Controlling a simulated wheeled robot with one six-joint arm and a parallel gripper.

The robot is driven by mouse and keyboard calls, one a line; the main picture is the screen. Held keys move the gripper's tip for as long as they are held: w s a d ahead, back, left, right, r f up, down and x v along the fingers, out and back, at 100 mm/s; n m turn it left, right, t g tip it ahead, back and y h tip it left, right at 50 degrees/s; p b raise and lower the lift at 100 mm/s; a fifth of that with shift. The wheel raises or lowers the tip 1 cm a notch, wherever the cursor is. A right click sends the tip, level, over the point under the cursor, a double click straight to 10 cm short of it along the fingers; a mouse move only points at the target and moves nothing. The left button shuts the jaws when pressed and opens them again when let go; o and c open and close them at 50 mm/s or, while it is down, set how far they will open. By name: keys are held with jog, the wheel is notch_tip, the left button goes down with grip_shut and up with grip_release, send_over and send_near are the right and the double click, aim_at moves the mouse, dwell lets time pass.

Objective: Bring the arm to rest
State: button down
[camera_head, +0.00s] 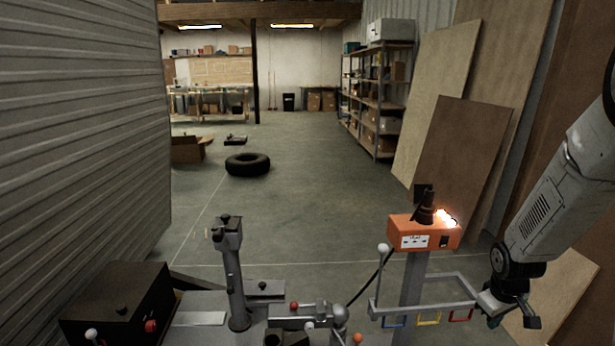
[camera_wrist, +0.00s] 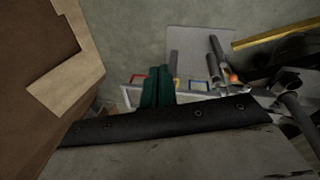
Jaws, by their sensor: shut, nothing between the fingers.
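My arm comes in from the right side of the head view and bends down at the wrist. My gripper (camera_head: 493,321) is low at the right, just beyond the right end of a grey rack with coloured loops (camera_head: 461,315). In the wrist view the dark green fingers of my gripper (camera_wrist: 157,88) are together, with nothing visible between them. They appear over or close to the rack (camera_wrist: 128,96); I cannot tell whether they touch it.
An orange outlet box (camera_head: 408,233) with a black plug and a glowing spot stands on a post near the arm. A metal bench with posts and knobs (camera_head: 230,270) fills the front. Wooden panels (camera_head: 460,150) lean at right. Open floor with a tire (camera_head: 247,164) lies beyond.

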jog(key=s+a+r+m, duration=0.1)
jog(key=s+a+r, duration=0.9)
jog(key=s+r, duration=0.2)
jog(key=s+a+r+m+y, duration=0.1)
jog(key=s+a+r, duration=0.9)
jog(key=s+r, duration=0.3)
jog(key=shift+s+a+m+y, duration=0.15)
jog(key=shift+a+m+y, duration=0.15)
jog(key=shift+m, duration=0.1)
